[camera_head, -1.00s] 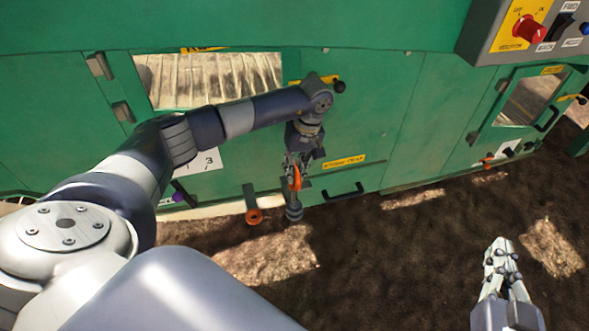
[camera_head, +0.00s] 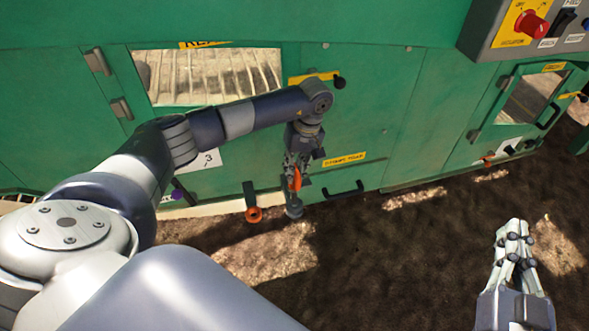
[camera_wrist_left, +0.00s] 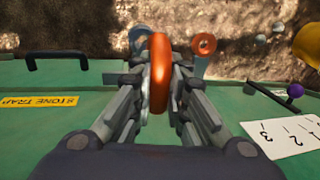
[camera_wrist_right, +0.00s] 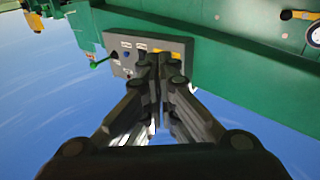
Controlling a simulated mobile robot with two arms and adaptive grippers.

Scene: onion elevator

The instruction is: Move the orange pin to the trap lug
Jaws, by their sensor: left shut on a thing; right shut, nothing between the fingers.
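My left gripper (camera_head: 296,172) is shut on the orange pin (camera_wrist_left: 159,72), whose ring-shaped orange end stands upright between the fingers in the left wrist view. The pin also shows as a small orange piece in the head view (camera_head: 296,180). Just beyond it is a grey round piece (camera_head: 294,208), perhaps the trap lug; it is partly hidden behind the pin in the left wrist view (camera_wrist_left: 139,36). I cannot tell whether pin and grey piece touch. My right gripper (camera_head: 513,238) is shut and empty, away to the right over the soil.
An orange ring on a bracket (camera_head: 254,215) is left of my left gripper. The green machine wall has a yellow stone trap label (camera_wrist_left: 40,101) and a black handle (camera_head: 343,190). A grey control box (camera_head: 490,45) is at upper right. Open soil lies in front.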

